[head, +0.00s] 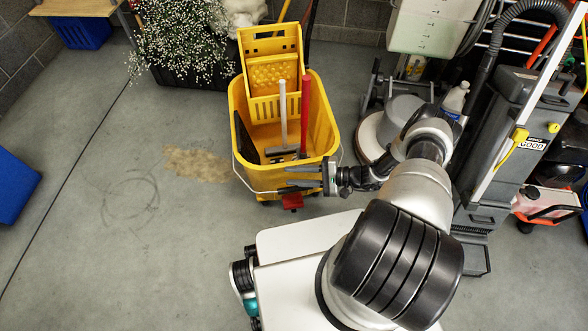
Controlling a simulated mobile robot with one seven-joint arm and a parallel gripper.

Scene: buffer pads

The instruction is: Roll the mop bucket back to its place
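The yellow mop bucket (262,181) stands upright on the grey floor at the upper middle of the head view. Its yellow wringer (272,75) rises at the back, and tools with a white handle and a red handle stand in it. A wire bail handle hangs at its front, and a red part shows low in front. My gripper (288,179) reaches in from the right at the bucket's front. Its dark fingers point left and look apart, with yellow between them. I cannot tell whether they touch the bucket. Most of the bucket's wheels are hidden.
A planter with white flowers (180,40) stands behind left. A floor machine (545,130) and a round-based machine (372,138) crowd the right. A blue bin (14,186) is at the far left. The left floor is open, with a brown stain (197,163) and faint ring marks (131,196).

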